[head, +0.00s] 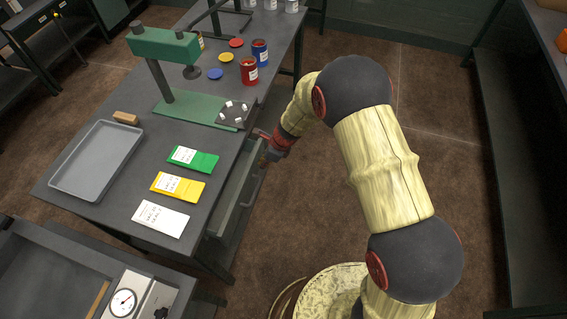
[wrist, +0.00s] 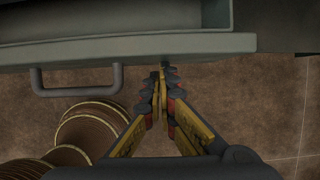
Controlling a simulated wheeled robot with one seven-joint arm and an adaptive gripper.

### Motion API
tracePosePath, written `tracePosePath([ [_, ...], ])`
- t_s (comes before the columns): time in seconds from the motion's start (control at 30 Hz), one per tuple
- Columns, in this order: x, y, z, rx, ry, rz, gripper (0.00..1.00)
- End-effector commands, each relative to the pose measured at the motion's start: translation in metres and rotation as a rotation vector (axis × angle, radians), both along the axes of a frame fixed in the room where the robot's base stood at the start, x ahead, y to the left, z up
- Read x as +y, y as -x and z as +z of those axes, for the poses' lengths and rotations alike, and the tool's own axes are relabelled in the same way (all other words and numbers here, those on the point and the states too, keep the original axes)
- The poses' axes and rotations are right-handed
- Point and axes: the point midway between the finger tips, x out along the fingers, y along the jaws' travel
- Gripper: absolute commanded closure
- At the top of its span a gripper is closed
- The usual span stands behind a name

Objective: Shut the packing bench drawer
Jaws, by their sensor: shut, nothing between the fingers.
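The packing bench (head: 225,165) has a grey-green drawer (head: 233,188) pulled partly out on its right side, with its hollow inside showing. In the wrist view the drawer's front panel (wrist: 130,48) runs across the top, with its bar handle (wrist: 78,90) hanging at the left. My gripper (head: 266,157) is at the outer side of the drawer front, toward its far end. In the wrist view my gripper (wrist: 163,72) is shut and empty, its tips at the edge of the front panel, right of the handle. I cannot tell whether they touch it.
The bench carries a grey tray (head: 95,160), green, yellow and white packets, a green press (head: 170,45), and red and blue cans (head: 249,71). A scale (head: 135,298) stands on the near-left surface. Brown floor is clear to the right, up to a dark shelf (head: 500,150).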

Motion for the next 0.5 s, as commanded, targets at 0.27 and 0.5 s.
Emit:
tracePosePath([
  [0.27,0.044,-0.015,0.002,0.001,0.001,0.001,1.0],
  [0.5,0.057,-0.021,0.0,0.0,0.0,0.0,1.0],
])
